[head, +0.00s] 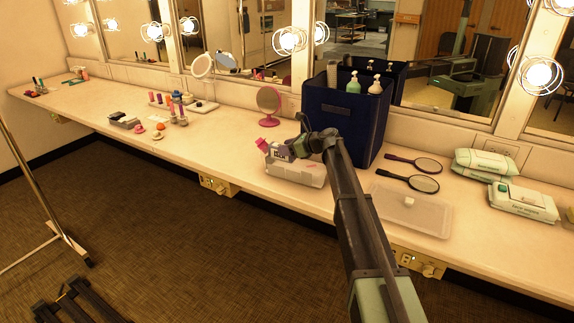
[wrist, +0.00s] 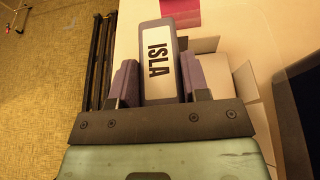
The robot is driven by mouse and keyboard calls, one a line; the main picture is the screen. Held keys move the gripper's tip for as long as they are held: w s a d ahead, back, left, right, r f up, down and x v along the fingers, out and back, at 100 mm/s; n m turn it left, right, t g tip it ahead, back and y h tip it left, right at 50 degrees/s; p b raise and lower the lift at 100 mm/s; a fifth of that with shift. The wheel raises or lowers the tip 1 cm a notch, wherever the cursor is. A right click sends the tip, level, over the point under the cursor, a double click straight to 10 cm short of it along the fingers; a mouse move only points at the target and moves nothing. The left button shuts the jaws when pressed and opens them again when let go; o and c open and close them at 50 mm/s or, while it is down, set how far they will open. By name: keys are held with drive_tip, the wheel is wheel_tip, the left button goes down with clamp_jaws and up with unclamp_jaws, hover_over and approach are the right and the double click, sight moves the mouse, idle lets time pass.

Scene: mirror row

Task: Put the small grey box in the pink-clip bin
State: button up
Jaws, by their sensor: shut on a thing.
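In the head view my gripper (head: 294,147) is shut on the box (head: 277,152), over the left part of a pale open bin (head: 298,173). A pink clip (head: 268,147) shows at the bin's left end, and pink also shows at the top of the wrist view (wrist: 181,12). Part of the bin (wrist: 245,92) shows right of the gripper in the wrist view. The bin's inside is mostly hidden.
A tall navy bin (head: 343,115) with bottles stands close behind the pale bin. A pink round mirror (head: 269,102) stands behind left. Two hand mirrors (head: 423,184), a clear shallow tray (head: 410,209) and wipe packs (head: 522,201) lie right. The counter (head: 215,150) left of the bin is clear.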

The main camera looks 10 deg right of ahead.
wheel_tip(320, 180, down, 4)
drive_tip(key=b, duration=0.3)
drive_tip(key=shift+f, duration=0.1)
drive_tip(key=shift+r, duration=0.3)
drive_tip(key=shift+f, duration=0.2)
drive_tip(key=o, duration=1)
drive_tip(key=shift+s+d+r+p, duration=0.1)
drive_tip(key=shift+d+r+p, duration=0.05)
drive_tip(key=shift+r+p, duration=0.3)
drive_tip(key=p+v, duration=0.2)
drive_tip(key=v, duration=0.4)
drive_tip(key=shift+s+d+r, duration=0.1)
drive_tip(key=shift+d, duration=0.05)
drive_tip(key=shift+s+d+p, duration=0.15)
drive_tip(key=shift+d+p, duration=0.15)
